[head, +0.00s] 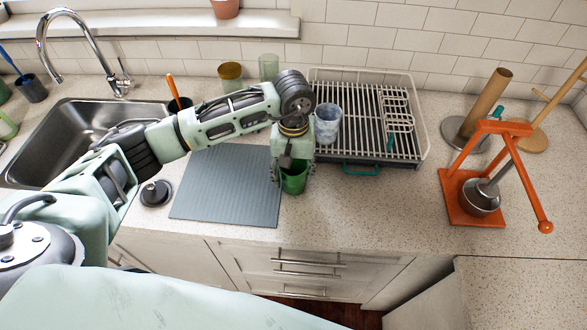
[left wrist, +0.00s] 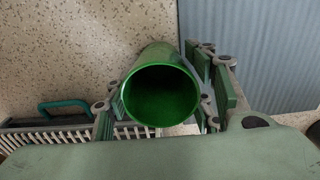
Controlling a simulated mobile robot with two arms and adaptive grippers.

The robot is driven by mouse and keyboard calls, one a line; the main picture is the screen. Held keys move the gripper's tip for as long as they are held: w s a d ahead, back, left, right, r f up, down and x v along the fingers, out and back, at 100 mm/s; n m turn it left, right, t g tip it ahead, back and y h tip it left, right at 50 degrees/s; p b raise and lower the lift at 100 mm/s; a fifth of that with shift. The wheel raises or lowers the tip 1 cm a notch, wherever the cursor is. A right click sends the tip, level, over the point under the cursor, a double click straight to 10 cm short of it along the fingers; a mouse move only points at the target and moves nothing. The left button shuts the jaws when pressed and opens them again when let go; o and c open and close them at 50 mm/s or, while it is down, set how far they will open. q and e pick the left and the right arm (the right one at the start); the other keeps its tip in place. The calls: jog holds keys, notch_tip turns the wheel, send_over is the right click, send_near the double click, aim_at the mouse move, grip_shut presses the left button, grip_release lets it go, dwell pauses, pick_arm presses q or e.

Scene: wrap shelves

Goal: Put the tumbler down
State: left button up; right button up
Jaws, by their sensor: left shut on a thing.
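A green tumbler (head: 293,181) is between the fingers of my left gripper (head: 292,172), near the right edge of the grey mat in the head view. The left wrist view looks into the open mouth of the tumbler (left wrist: 160,95), with one finger on each side of it. My left gripper is shut on it. The tumbler looks upright; I cannot tell whether its base touches the counter. My right gripper is not in view.
A grey drying mat (head: 220,190) lies left of the tumbler. A dish rack (head: 415,145) with a marbled cup (head: 327,118) stands behind right. An orange press (head: 478,190) is at the right. Speckled counter (head: 385,190) is clear between the tumbler and press.

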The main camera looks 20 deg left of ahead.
pick_arm(q)
jog(key=o, duration=1.1)
jog(key=shift+o, duration=0.2)
